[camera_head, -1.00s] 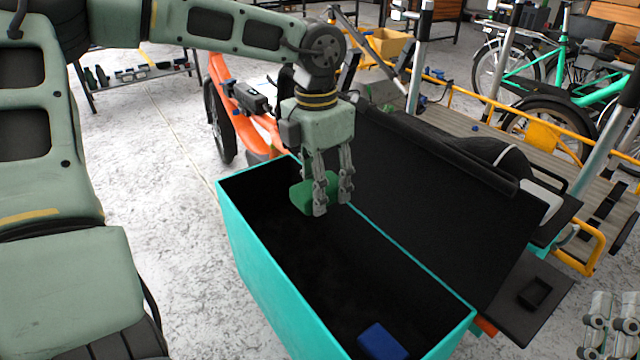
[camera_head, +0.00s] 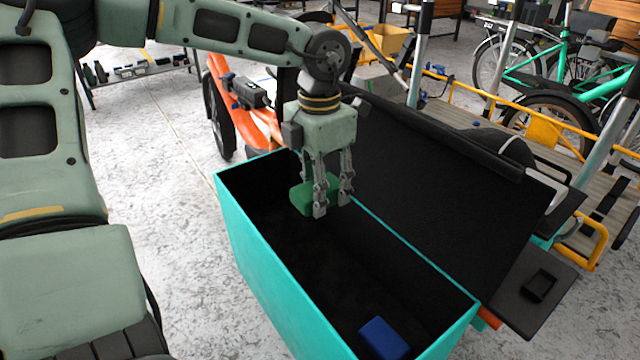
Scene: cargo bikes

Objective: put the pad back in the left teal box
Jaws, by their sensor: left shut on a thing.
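The teal box (camera_head: 285,282) stands open in the middle of the view, with its black lid (camera_head: 430,190) tilted back on the right. Its inside is black. My left gripper (camera_head: 332,207) points down over the far part of the box opening. It is shut on a green pad (camera_head: 301,198), which is partly hidden behind the fingers. The pad is at about rim height near the far end; I cannot tell its exact depth. My right gripper is out of view.
A blue block (camera_head: 383,338) lies in the box at its near end. An orange bike frame (camera_head: 246,122) is behind the box. A grey deck with yellow rails (camera_head: 543,130) is at the right. Bare floor (camera_head: 180,220) lies left of the box.

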